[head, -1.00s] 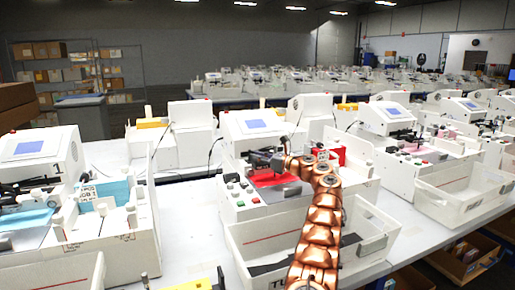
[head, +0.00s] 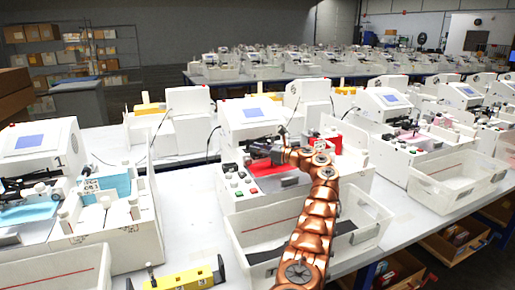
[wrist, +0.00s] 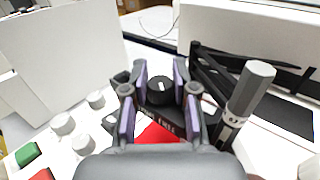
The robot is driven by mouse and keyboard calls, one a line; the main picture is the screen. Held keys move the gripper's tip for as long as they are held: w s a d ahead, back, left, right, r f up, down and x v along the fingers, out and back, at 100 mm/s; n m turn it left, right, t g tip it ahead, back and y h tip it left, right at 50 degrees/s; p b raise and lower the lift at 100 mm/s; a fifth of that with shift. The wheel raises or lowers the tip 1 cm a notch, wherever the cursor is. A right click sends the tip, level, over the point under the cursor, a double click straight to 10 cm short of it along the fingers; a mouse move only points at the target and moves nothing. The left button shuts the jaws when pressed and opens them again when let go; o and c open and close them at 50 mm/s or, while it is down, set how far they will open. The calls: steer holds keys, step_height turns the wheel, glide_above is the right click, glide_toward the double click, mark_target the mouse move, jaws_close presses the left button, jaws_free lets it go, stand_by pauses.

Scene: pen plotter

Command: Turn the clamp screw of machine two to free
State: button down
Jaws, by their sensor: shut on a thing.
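Machine two (head: 246,122) is the white plotter with a blue screen and a red sheet in the middle of the head view. In the wrist view, the clamp screw (wrist: 160,88) is a round black knob with a white mark on its top, the mark pointing roughly away from me. Lettering on the black bar beside it is partly hidden, ending in what looks like "FREE". My gripper (wrist: 159,92) has its purple-padded fingers on either side of the knob, shut on it. In the head view my gripper (head: 276,153) is at the machine's carriage, and the screw is hidden there.
A grey capped pen (wrist: 245,95) stands right of the knob, close to my fingers. Green and red buttons (wrist: 27,154) and several white knobs (wrist: 63,124) lie to the left. A white tray (head: 310,232) is below my arm. A yellow level (head: 185,280) lies on the table.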

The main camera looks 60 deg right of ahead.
steer(key=c, duration=1.2)
jaws_free()
steer(key=shift+d+f, duration=0.1)
steer(key=shift+f, duration=0.35)
steer(key=o, duration=0.3)
steer(key=shift+w+r, duration=0.15)
steer(key=shift+r, duration=0.05)
steer(key=shift+b, duration=1)
steer(key=shift+d+h+b, duration=0.1)
steer(key=shift+h+b, duration=0.2)
steer(key=shift+b, duration=0.25)
steer(key=b, duration=0.2)
steer(key=shift+d+r+m+b, duration=0.1)
steer(key=shift+r+m+b, duration=0.05)
steer(key=shift+m+b, duration=0.25)
steer(key=shift+r+h+b, duration=0.15)
steer(key=shift+h+b, duration=0.15)
steer(key=shift+b, duration=0.45)
steer(key=shift+b, duration=0.9)
steer(key=h+b, duration=0.1)
steer(key=b, duration=0.2)
steer(key=m+h+b, duration=0.1)
steer(key=b, duration=0.2)
steer(key=shift+w+a, duration=0.1)
steer(key=shift+a, duration=0.3)
